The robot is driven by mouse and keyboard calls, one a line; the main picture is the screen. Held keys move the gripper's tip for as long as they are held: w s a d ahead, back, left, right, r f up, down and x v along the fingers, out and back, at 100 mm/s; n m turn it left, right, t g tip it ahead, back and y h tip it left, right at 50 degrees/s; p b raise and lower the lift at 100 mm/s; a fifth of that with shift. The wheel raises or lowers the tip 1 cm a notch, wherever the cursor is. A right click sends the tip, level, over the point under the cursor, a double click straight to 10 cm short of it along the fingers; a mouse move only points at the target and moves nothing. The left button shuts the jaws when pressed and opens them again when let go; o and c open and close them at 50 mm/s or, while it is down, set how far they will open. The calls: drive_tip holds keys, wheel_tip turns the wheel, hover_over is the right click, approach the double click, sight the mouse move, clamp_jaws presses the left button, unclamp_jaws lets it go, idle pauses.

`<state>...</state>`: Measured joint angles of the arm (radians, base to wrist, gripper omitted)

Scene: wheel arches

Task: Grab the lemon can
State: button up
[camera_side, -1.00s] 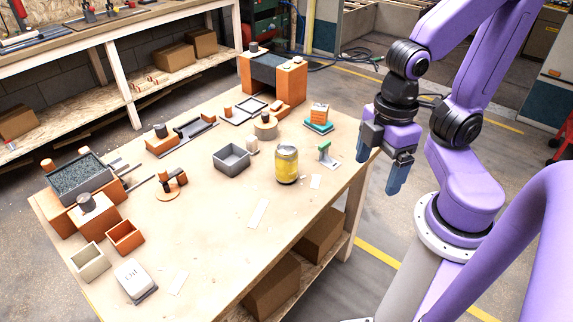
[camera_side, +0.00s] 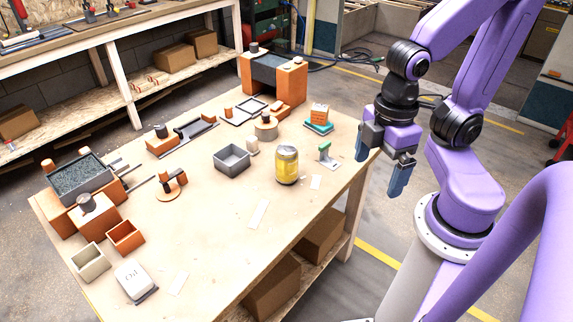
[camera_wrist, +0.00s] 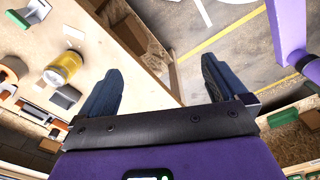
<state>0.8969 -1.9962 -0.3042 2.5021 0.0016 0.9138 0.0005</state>
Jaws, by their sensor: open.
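The lemon can (camera_side: 287,166) is a yellow cylinder with a pale top, standing upright on the wooden table near its right side. In the wrist view the yellow can (camera_wrist: 63,68) shows at the upper left, left of the fingers. My gripper (camera_side: 381,176) is open and empty, to the right of the can and apart from it, by the table's right edge. In the wrist view the two dark fingers of my gripper (camera_wrist: 157,88) are spread wide with nothing between them.
A grey open box (camera_side: 232,160) stands left of the can. Pale strips lie on the table (camera_side: 225,270), whose front middle is mostly clear.

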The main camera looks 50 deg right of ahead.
drive_tip(key=f+h, duration=0.1)
drive_tip(key=n+t+h, duration=0.7)
drive_tip(key=n+t, duration=0.9)
drive_tip(key=n, duration=0.3)
approach(284, 152)
drive_tip(key=s, duration=0.1)
drive_tip(key=s+f, duration=0.1)
drive_tip(key=s, duration=0.1)
drive_tip(key=s+a+f, duration=0.1)
drive_tip(key=shift+s+f, duration=0.25)
drive_tip(key=shift+s, duration=0.15)
drive_tip(key=x, duration=1.7)
drive_tip(key=shift+w+d+r, duration=0.1)
drive_tip(key=shift+w, duration=0.1)
drive_tip(key=c, duration=1.3)
drive_tip(key=shift+r, duration=0.1)
drive_tip(key=shift+c, duration=0.2)
